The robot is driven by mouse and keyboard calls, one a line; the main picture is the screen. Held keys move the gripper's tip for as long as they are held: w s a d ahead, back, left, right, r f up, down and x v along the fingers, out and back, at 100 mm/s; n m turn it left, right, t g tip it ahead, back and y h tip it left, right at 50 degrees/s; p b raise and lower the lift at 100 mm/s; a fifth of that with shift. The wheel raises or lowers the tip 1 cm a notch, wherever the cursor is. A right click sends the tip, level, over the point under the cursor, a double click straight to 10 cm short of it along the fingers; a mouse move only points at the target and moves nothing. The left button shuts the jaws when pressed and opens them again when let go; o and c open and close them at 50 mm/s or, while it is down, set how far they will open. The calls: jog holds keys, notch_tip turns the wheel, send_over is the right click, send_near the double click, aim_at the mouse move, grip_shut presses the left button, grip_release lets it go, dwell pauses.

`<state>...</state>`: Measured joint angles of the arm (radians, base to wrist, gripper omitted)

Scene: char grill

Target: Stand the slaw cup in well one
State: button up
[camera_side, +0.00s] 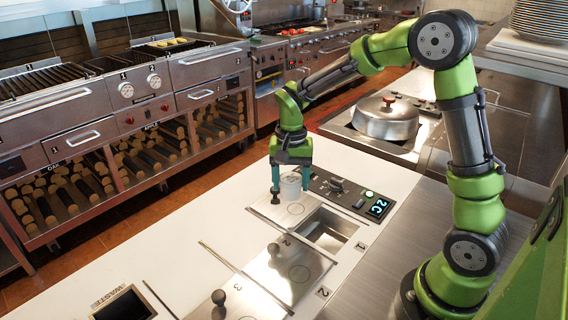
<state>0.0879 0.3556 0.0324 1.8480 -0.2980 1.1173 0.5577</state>
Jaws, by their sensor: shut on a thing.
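The slaw cup (290,187) is a small pale grey cylinder, upright between the fingers of my gripper (291,186). My gripper points straight down with its teal fingers on either side of the cup, shut on it. Well one (328,232) is an open rectangular opening near the label 1, in front and to the right of the cup. Its inside shows only partly.
A black knob (275,197) stands close to the left finger. More black knobs stand on the covers of wells two (273,249) and three (218,297). A control panel (348,194) with a lit display lies right of the cup. A waste opening (124,304) is front left.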

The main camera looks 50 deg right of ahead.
jog(key=shift+n, duration=0.5)
jog(key=s+d+f, duration=0.1)
jog(key=s, duration=0.2)
jog(key=s+d+f, duration=0.1)
jog(key=s+f, duration=0.1)
jog(key=s, duration=0.1)
jog(key=s+d+f, duration=0.1)
jog(key=s+d, duration=0.1)
jog(key=s, duration=0.1)
jog(key=shift+f, duration=0.15)
jog(key=shift+n, duration=0.3)
notch_tip(320, 180, down, 6)
jog(key=shift+s+f, duration=0.1)
jog(key=shift+s, duration=0.05)
jog(key=shift+f, duration=2.25)
jog(key=shift+f, duration=0.1)
jog(key=o, duration=1.1)
